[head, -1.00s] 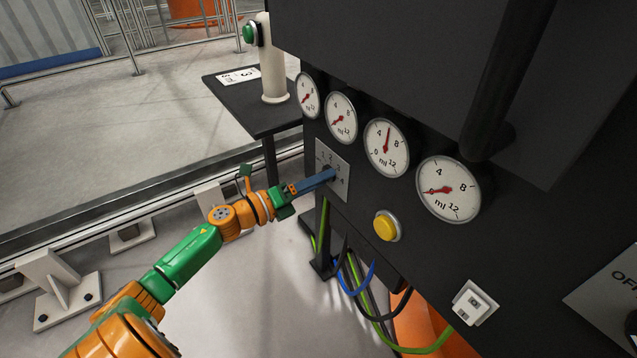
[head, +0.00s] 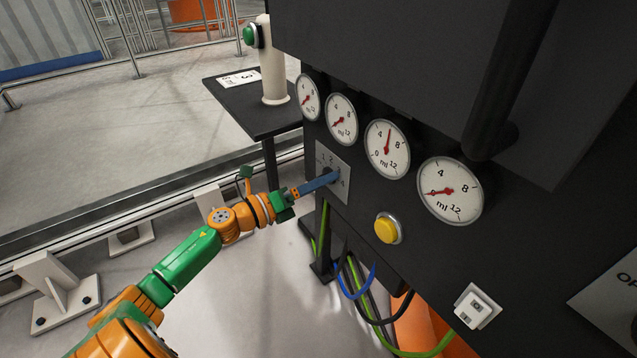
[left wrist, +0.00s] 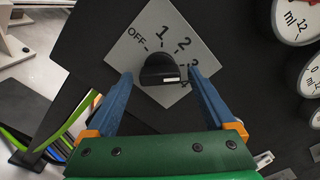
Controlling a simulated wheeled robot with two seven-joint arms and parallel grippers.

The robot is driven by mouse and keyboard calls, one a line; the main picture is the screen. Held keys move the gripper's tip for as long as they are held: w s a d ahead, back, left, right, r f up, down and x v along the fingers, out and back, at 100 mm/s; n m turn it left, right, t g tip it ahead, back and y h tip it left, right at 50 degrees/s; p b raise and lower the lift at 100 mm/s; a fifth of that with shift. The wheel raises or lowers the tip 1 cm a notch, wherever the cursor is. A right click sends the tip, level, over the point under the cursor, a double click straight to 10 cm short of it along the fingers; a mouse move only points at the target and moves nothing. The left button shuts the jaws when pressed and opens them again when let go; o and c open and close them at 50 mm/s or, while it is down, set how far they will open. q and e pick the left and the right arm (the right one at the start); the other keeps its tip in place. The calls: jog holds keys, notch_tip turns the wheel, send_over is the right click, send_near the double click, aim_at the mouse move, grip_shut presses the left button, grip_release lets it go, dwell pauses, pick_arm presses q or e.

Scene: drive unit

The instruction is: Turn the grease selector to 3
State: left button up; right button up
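My right gripper is not in view.
Several round gauges (head: 387,149) sit above and right of the plate. A yellow button (head: 387,228) is below right, with a white switch (head: 477,307) lower. Cables (head: 350,280) hang below the panel. A dark table (head: 262,118) with a green-button post (head: 272,60) stands behind.

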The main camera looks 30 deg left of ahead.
pick_arm(q)
jog(key=shift+s, duration=0.1)
jog(key=p+v, duration=0.1)
jog(key=v, duration=0.6)
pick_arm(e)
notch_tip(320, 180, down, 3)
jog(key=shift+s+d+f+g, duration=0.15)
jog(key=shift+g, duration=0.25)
